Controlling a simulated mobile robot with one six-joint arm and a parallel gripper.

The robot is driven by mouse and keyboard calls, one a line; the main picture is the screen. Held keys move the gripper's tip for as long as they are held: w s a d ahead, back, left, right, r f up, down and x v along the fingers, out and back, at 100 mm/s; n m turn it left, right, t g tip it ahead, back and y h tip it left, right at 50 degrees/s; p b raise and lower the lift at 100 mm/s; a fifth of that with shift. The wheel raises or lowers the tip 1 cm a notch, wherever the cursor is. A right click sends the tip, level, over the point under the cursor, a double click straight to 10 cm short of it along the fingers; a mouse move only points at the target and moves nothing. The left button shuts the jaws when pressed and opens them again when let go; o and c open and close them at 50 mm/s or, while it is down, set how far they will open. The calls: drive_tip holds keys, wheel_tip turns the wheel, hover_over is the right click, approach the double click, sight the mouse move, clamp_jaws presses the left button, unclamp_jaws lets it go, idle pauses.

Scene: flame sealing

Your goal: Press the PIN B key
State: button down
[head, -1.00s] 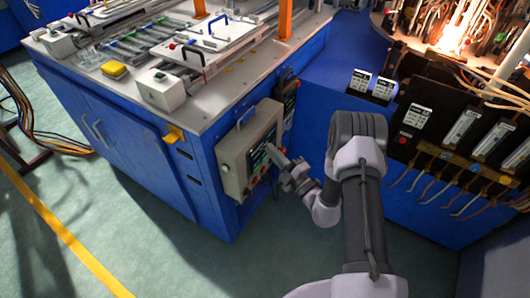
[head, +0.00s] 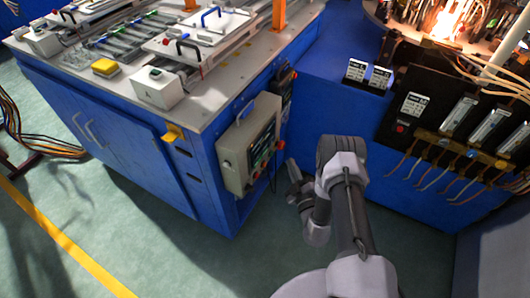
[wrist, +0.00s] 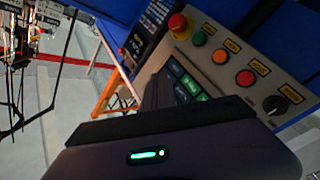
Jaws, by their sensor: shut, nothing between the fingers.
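The grey control box (head: 235,160) hangs on the end of the blue bench, its dark key panel (head: 263,147) facing right. In the wrist view, green-lit keys (wrist: 187,82) show beside a row of round buttons; my gripper hides part of the key panel. I cannot read which key is PIN B. My gripper (head: 291,166) is shut and empty, just right of the box's lower right edge. In the wrist view its dark fingers (wrist: 157,92) overlap the keys' left side; the head view shows it apart from the panel.
On the box's face are a red emergency stop (wrist: 179,24), green, orange and red buttons and a black knob (wrist: 276,104). A dark handheld unit (head: 287,88) hangs behind it. A black rack with cables (head: 455,120) stands right. Floor below is free.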

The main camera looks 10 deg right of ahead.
sight(268, 148)
drive_tip(key=w+a+b, duration=0.2)
drive_tip(key=w+a, duration=0.2)
drive_tip(key=a, duration=0.2)
drive_tip(key=shift+w, duration=0.15)
idle(1.9)
drive_tip(key=shift+w+a, duration=0.2)
drive_tip(key=shift+a, duration=0.05)
drive_tip(key=shift+w+a+b, duration=0.2)
drive_tip(key=shift+a+b, duration=0.1)
drive_tip(key=shift+b, duration=0.15)
idle(0.4)
drive_tip(key=shift+d, duration=0.1)
drive_tip(key=shift+s+d, duration=0.45)
drive_tip(key=shift+d, duration=0.05)
drive_tip(key=s+d, duration=0.1)
drive_tip(key=d, duration=0.1)
drive_tip(key=s+d+p, duration=0.1)
drive_tip(key=s+d, duration=0.1)
idle(0.6)
